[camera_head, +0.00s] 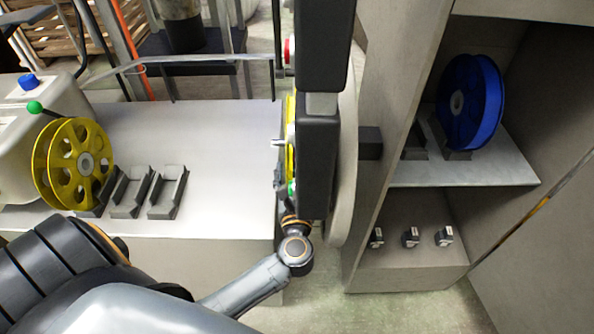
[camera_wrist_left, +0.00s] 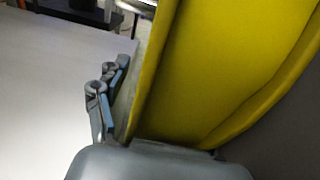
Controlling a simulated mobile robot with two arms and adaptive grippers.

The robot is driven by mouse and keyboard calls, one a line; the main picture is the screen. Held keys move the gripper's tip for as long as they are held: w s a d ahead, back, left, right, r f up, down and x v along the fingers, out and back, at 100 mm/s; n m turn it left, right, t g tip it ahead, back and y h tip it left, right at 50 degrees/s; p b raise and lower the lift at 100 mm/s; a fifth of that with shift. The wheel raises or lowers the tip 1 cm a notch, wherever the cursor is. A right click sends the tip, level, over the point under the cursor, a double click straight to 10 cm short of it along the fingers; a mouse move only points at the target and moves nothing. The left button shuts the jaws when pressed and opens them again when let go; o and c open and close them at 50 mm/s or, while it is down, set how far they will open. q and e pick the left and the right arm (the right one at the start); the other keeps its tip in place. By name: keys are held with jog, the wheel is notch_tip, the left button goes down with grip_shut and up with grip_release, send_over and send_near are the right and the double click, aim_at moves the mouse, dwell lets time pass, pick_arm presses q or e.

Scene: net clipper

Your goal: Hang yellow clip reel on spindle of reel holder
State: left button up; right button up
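A yellow clip reel (camera_head: 290,155) shows edge-on as a thin strip at the left side of a dark upright body. My left gripper (camera_head: 285,185) is at its lower edge. In the left wrist view the yellow reel (camera_wrist_left: 225,70) fills the right side, and my left gripper (camera_wrist_left: 122,118) has one finger against its left side; the other finger is hidden. The gripper appears shut on the reel's rim. A short metal spindle (camera_head: 278,143) sticks out left of the reel; whether it passes through the hub is unclear. My right gripper is not in view.
Another yellow reel (camera_head: 75,165) stands at the table's left beside empty grey cradles (camera_head: 150,192). The white table (camera_head: 215,150) is otherwise clear. A blue reel (camera_head: 470,103) sits on a cabinet shelf (camera_head: 470,174) at right. The dark upright body (camera_head: 318,155) blocks the middle.

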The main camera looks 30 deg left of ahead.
pick_arm(q)
jog(key=shift+f, duration=0.1)
jog(key=shift+s, duration=0.15)
jog(key=v, duration=1.1)
jog(key=shift+s+d, duration=0.3)
jog(key=shift+d, duration=0.05)
